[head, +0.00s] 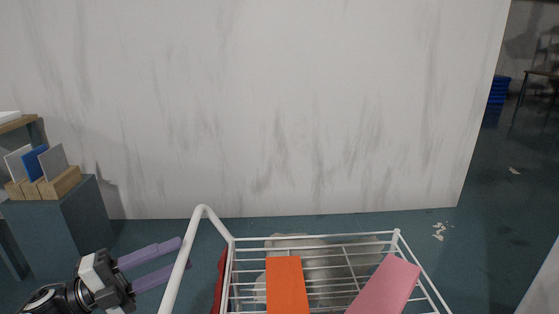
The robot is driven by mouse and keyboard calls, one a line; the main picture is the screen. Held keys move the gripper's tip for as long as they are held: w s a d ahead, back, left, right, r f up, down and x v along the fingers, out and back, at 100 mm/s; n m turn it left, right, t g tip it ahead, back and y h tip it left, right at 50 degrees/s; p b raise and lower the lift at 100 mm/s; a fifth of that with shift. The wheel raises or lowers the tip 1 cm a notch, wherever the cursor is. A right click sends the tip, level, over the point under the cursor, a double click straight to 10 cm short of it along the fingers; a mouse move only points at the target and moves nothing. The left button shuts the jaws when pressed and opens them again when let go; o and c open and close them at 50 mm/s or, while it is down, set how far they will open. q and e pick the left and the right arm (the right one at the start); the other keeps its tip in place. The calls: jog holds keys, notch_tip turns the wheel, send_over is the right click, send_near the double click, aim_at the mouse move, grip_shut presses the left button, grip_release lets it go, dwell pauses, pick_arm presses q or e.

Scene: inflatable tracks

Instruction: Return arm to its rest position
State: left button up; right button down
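My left gripper (183,254) is at the lower left, its two purple fingers pointing right and slightly up. The fingers are apart with nothing between them. The fingertips are close to the left side of a white wire cart (313,240), and I cannot tell whether they touch it. My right gripper and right arm are not in view.
The cart holds an orange block (286,284), a pink block (385,287) and a pale rounded object. A dark cabinet (62,228) at the left carries a wooden rack (62,184) with upright panels. A marbled wall (270,110) stands behind. Floor is open at right.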

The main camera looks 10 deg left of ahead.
pick_arm(q)
jog(key=x, duration=0.8)
jog(key=shift+s+d+p, duration=0.2)
jog(key=shift+d+p, duration=0.1)
jog(key=shift+p, duration=0.05)
